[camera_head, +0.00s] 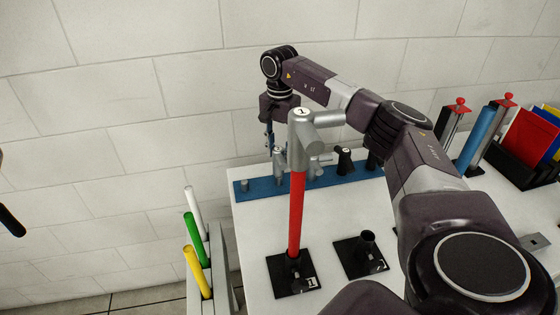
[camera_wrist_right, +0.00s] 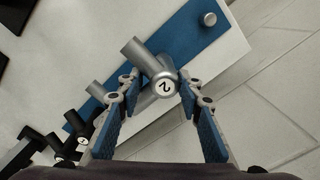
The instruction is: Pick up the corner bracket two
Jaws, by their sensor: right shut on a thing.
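Corner bracket two (camera_wrist_right: 165,85) is a grey tube fitting with a white end cap marked 2. In the right wrist view it sits between the blue-padded fingers of my right gripper (camera_wrist_right: 160,92), which is shut on it. In the head view my right gripper (camera_head: 270,133) points down over the left part of the blue rack (camera_head: 262,189), with the bracket (camera_head: 279,163) low between its fingers. Whether the bracket touches the rack cannot be told. A similar grey bracket (camera_head: 303,135) caps an upright red tube (camera_head: 296,215) in front.
The red tube stands in a black base (camera_head: 306,280); an empty black socket base (camera_head: 375,262) is beside it. Black brackets (camera_head: 345,160) stand farther right on the rack. White, green (camera_head: 196,240) and yellow tubes stand left of the table. Colored binders (camera_head: 530,135) are at the right.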

